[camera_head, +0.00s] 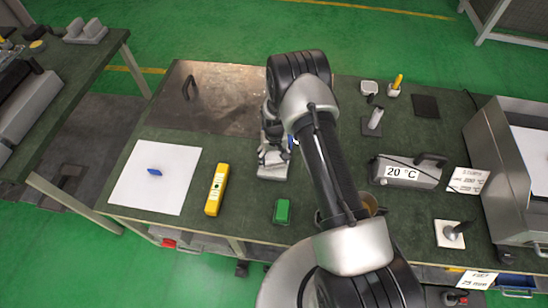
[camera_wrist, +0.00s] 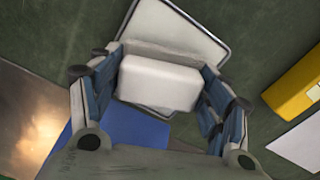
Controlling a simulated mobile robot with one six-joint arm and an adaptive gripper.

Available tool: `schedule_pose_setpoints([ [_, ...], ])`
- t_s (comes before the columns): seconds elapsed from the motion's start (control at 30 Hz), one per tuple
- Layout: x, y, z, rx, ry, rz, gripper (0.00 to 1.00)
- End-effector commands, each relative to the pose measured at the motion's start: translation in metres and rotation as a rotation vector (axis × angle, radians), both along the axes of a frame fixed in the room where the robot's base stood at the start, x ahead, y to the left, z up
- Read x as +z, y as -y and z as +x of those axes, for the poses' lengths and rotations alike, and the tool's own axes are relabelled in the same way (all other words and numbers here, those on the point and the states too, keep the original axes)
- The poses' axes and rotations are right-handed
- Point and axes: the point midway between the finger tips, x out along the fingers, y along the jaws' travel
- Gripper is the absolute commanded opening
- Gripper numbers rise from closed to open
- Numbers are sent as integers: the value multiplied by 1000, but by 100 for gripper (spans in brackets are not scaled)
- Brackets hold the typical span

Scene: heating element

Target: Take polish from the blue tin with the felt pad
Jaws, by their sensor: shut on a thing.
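My gripper (camera_wrist: 160,68) is shut on a white block, apparently the felt pad (camera_wrist: 158,84), with one finger on each side of it. In the head view my gripper (camera_head: 270,150) is left of the table's middle, partly hidden by my arm. A blue surface, apparently the blue tin (camera_wrist: 138,128), shows beyond the pad in the wrist view, partly covered by the gripper. A bit of blue (camera_head: 291,141) also shows beside my arm in the head view. I cannot tell whether pad and tin touch. A pale rimmed tray (camera_wrist: 180,22) lies by the pad.
A yellow bar-shaped tool (camera_head: 217,190) and a white sheet (camera_head: 138,187) with a small blue piece lie left. A green block (camera_head: 282,211) is near the front edge. A metal plate (camera_head: 213,95) lies at the back left. A grey "20 °C" device (camera_head: 400,172) stands right.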

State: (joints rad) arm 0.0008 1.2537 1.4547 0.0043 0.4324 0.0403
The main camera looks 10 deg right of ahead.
Motion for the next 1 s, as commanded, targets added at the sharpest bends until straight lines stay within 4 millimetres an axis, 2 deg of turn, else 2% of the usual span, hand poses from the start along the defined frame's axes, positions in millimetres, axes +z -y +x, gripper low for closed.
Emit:
schedule_pose_setpoints([
  [1.0, -8, 0, 0, 0, 0, 0, 52],
])
